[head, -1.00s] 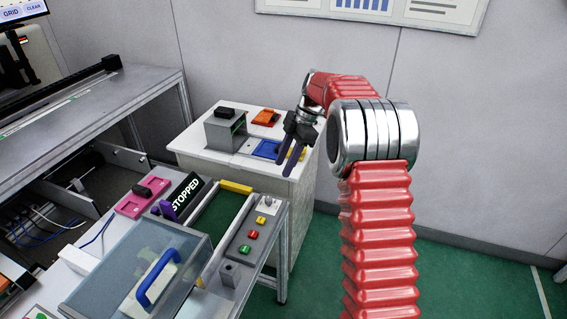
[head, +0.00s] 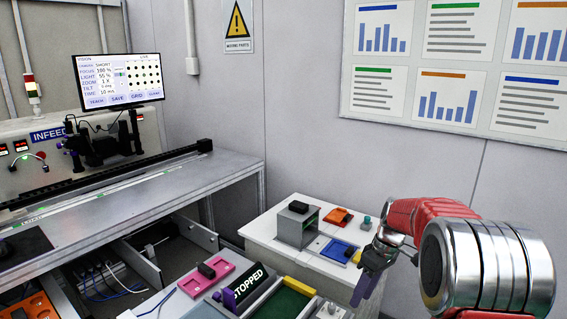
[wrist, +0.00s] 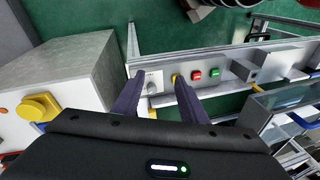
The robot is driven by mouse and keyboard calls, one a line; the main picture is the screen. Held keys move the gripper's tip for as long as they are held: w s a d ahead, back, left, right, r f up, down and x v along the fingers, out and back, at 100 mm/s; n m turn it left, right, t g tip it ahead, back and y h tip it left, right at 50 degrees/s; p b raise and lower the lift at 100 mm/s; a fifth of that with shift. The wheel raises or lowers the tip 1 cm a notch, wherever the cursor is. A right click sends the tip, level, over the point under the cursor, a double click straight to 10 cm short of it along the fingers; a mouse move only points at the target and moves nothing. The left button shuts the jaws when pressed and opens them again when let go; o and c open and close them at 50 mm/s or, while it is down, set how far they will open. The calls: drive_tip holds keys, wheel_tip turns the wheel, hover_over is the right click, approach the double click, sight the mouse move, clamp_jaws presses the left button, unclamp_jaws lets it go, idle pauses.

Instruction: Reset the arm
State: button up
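My gripper (head: 366,287) hangs at the lower right in the head view, in front of the white cabinet, with my red arm beside it. In the wrist view, its two dark fingers (wrist: 160,98) are spread apart with nothing between them. Beyond the fingers lies a grey control panel with a red button (wrist: 196,75), a green button (wrist: 214,72) and a yellow knob (wrist: 174,79). The fingers appear above the panel and I see no contact.
A white cabinet (head: 262,230) carries a grey block (head: 297,224), a blue tray (head: 339,251) and an orange item (head: 338,215). A black sign (head: 249,283) reads STOPPED in part. A monitor (head: 119,80) stands on the infeed bench (head: 150,205). Wall posters hang at upper right.

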drive_tip(key=s+a+r+m+t+h, duration=0.1)
drive_tip(key=s+r, duration=0.3)
drive_tip(key=s, duration=0.6)
drive_tip(key=s+a+r+m+t+h, duration=0.1)
drive_tip(key=s+a+r+m+t, duration=0.2)
drive_tip(key=s, duration=0.7)
drive_tip(key=s+a+r+m+t+h, duration=0.1)
drive_tip(key=s+a+r+m+t, duration=0.1)
drive_tip(key=s+r+m, duration=0.2)
drive_tip(key=s+r, duration=0.3)
drive_tip(key=s, duration=0.3)
drive_tip(key=shift+s+a, duration=0.15)
drive_tip(key=shift+s, duration=0.15)
drive_tip(key=shift+c, duration=0.9)
drive_tip(key=shift+a, duration=0.15)
